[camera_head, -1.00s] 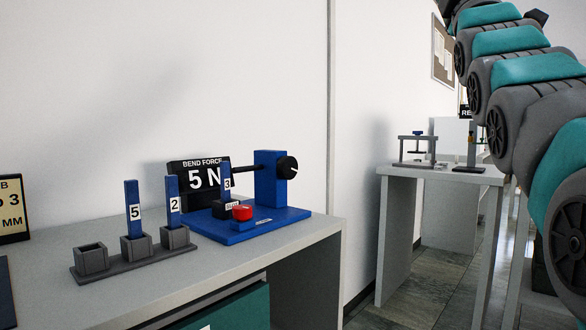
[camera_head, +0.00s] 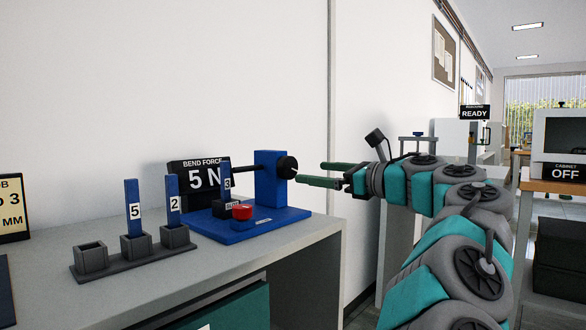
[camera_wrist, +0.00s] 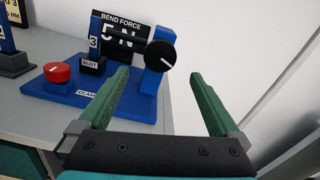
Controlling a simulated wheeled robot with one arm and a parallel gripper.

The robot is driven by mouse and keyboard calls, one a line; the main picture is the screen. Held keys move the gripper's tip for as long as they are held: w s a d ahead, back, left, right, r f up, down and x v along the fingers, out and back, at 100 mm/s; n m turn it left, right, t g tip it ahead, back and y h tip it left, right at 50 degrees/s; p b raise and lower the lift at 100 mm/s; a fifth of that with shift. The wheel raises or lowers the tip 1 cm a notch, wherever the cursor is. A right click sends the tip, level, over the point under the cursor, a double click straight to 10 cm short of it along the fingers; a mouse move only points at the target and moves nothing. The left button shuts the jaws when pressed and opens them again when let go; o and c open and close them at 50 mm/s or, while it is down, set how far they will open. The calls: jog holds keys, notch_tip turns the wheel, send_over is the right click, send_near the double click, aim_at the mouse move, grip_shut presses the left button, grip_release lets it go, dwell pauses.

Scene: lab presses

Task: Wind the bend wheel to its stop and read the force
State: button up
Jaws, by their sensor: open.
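The bend wheel is a black round knob (camera_head: 287,167) with a white pointer mark, on the right side of a blue upright (camera_head: 268,182). My gripper (camera_head: 310,172) is open and empty just right of the wheel, its green fingers reaching toward it. In the wrist view the wheel (camera_wrist: 161,56) shows just beyond the two fingertips (camera_wrist: 159,74), apart from them as far as I can tell. The black BEND FORCE display (camera_head: 200,176) reads 5 N. A blue strip marked 3 (camera_head: 227,181) stands upright in the press slot, with a black rod (camera_head: 243,169) reaching toward it.
A red knob (camera_head: 242,212) sits on the blue base (camera_head: 240,229). The bench's right edge (camera_head: 343,225) is below my gripper. The wall stands behind.

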aim_at(291, 169)
jog(key=shift+p+x, duration=0.35)
jog(key=shift+x, duration=3.55)
jog(key=c, duration=1.4)
